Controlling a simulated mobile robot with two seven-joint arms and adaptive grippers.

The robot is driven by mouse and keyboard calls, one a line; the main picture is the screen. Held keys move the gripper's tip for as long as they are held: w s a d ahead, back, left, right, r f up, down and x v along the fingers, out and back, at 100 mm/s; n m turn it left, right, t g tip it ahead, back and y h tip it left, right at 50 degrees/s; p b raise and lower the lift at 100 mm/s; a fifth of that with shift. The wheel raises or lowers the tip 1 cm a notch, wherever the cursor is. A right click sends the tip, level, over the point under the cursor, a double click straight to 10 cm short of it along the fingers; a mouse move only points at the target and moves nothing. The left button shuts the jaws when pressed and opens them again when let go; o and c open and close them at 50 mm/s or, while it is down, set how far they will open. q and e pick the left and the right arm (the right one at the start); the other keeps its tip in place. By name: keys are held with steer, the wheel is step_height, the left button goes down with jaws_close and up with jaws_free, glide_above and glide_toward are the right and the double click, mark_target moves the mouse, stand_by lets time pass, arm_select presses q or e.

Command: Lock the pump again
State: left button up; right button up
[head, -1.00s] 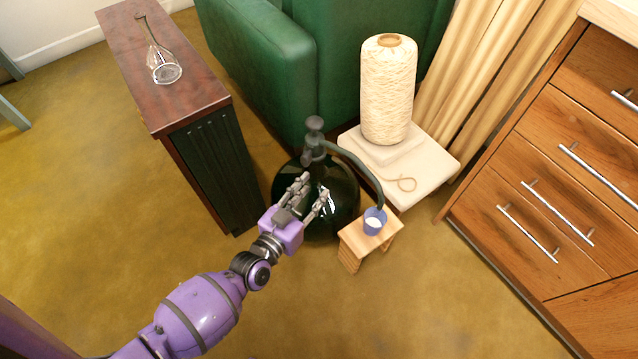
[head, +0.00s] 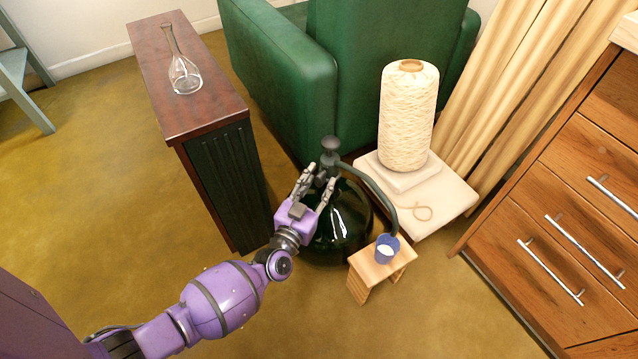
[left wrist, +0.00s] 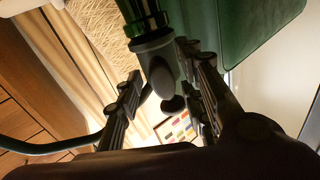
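The pump stands on the neck of a dark green glass demijohn (head: 345,220) on the floor. Its dark pump head (head: 330,145) has a round knob on top, and a grey hose (head: 375,185) curves right and down to a blue cup (head: 387,249) with white contents. My left gripper (head: 318,182) is at the pump's neck, just below the knob, with fingers spread. In the left wrist view the pump's grey neck (left wrist: 155,62) hangs between the fingertips of the open gripper (left wrist: 165,88). I cannot tell whether the fingers touch it. My right gripper is not in view.
The cup stands on a small wooden stool (head: 365,273). A thread cone (head: 408,115) stands on a pale block (head: 450,195) behind. A dark cabinet (head: 215,110) with a glass flask (head: 184,76) is left, a green armchair (head: 285,75) behind, drawers (head: 560,200) right.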

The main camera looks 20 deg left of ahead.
arm_select(q)
jaws_close()
steer(key=shift+d+n, duration=0.1)
steer(key=shift+n, duration=0.5)
stand_by(0.4)
steer(key=n, duration=0.2)
steer(key=shift+n+p, duration=0.3)
steer(key=shift+p, duration=0.05)
steer(key=n, duration=0.3)
steer(key=shift+s+g, duration=0.1)
steer(key=shift+g, duration=0.2)
steer(key=n, duration=0.4)
steer(key=shift+n+h, duration=0.3)
steer(key=shift+h, duration=0.1)
steer(key=n+b, duration=0.1)
steer(key=n, duration=0.1)
steer(key=n+b, duration=0.1)
steer(key=n, duration=0.2)
steer(key=shift+r+g+h, duration=0.1)
steer(key=shift+g+h, duration=0.2)
steer(key=shift+n, duration=0.4)
